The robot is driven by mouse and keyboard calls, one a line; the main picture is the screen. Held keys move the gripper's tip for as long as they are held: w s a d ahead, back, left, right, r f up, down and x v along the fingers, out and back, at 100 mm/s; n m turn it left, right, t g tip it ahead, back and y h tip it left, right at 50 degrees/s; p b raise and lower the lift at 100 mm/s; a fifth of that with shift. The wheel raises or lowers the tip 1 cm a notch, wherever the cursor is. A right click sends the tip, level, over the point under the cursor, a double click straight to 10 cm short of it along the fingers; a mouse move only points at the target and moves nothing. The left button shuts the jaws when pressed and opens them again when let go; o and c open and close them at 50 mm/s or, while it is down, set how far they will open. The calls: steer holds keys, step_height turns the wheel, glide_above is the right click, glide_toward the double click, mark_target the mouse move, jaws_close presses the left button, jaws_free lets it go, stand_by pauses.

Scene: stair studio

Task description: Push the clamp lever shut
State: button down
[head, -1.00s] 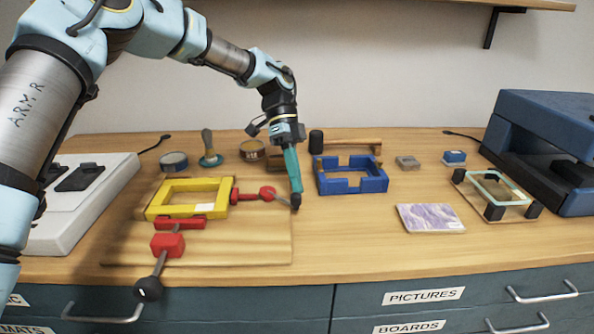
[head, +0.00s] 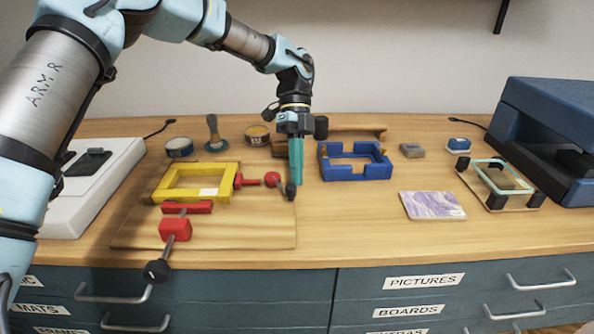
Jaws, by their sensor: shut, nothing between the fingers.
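A yellow frame (head: 172,194) lies on a wooden board (head: 240,235). A red clamp (head: 175,229) stands at its front side, its dark lever ending in a black knob (head: 157,270) that reaches past the front edge of the board. A second red clamp (head: 258,181) stands at the frame's right side, its short lever ending in a black knob (head: 291,191). My gripper (head: 298,181) is shut and empty, pointing down just beside this right knob. The fingertips overlap the knob's right side in the picture; I cannot tell whether they touch.
A blue frame (head: 357,172) stands close to the right of my gripper. A purple picture (head: 431,205) lies farther right. Tins (head: 179,147) and a brush (head: 213,135) stand behind. The table in front of the blue frame is clear.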

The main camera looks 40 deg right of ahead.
steer(key=shift+a, duration=0.1)
steer(key=b+v, duration=0.1)
steer(key=v, duration=1)
steer(key=shift+b, duration=0.3)
steer(key=shift+f, duration=0.1)
